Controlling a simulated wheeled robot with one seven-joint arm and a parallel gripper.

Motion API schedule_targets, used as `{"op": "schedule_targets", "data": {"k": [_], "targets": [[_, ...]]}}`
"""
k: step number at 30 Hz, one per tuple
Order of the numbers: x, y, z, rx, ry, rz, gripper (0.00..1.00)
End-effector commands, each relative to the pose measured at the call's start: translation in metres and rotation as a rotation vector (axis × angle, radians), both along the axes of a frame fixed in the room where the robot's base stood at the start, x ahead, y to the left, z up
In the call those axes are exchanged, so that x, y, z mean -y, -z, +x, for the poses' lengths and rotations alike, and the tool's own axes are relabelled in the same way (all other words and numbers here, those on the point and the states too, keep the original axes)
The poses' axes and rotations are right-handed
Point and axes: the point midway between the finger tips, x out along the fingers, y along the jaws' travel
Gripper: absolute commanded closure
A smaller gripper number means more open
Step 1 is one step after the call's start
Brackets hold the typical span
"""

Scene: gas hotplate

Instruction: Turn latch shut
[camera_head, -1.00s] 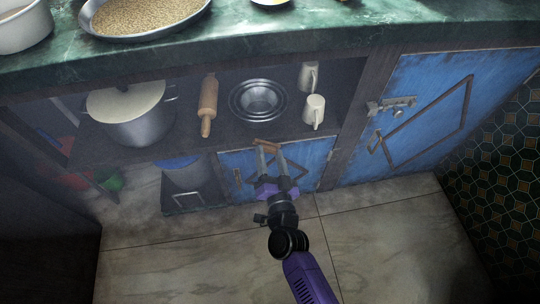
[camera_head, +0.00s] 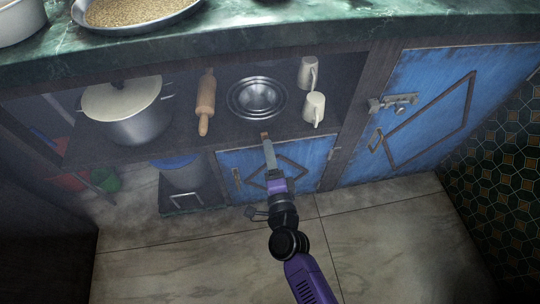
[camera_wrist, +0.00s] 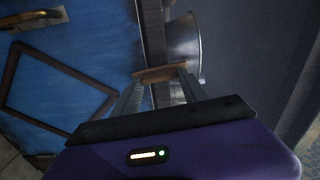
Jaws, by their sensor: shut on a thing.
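The latch (camera_head: 264,136) is a small brown wooden turn piece at the top edge of the low blue cabinet door (camera_head: 309,152). In the wrist view the latch (camera_wrist: 160,74) lies across my fingertips, over the dark frame strip between door and shelf. Its left end is close to the door's edge; I cannot tell how far it overlaps the door. My gripper (camera_head: 266,141) is shut on the latch, its fingers one behind the other in the head view. The gripper (camera_wrist: 160,88) hides part of the latch and the door's middle.
Steel bowls (camera_head: 258,98), a rolling pin (camera_head: 205,103), a lidded pot (camera_head: 126,112) and white mugs (camera_head: 314,108) stand on the shelf just above. The tiled floor (camera_head: 400,235) is clear.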

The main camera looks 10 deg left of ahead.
Motion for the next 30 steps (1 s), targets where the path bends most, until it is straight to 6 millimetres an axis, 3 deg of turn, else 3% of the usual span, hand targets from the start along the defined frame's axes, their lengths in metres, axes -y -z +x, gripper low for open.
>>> {"op": "schedule_targets", "data": {"k": [9, 25, 26, 28, 30], "targets": [[0.0007, 0.0016, -0.0004, -0.033, 0.001, 0.106, 0.90], [0.0006, 0.0019, -0.0006, -0.038, 0.001, 0.125, 0.90], [0.0007, 0.0019, -0.0005, -0.039, 0.001, 0.125, 0.43], [0.0006, 0.0018, -0.0006, -0.038, 0.001, 0.125, 0.30], [0.0005, 0.0016, -0.0004, -0.038, 0.001, 0.124, 0.27]]}}
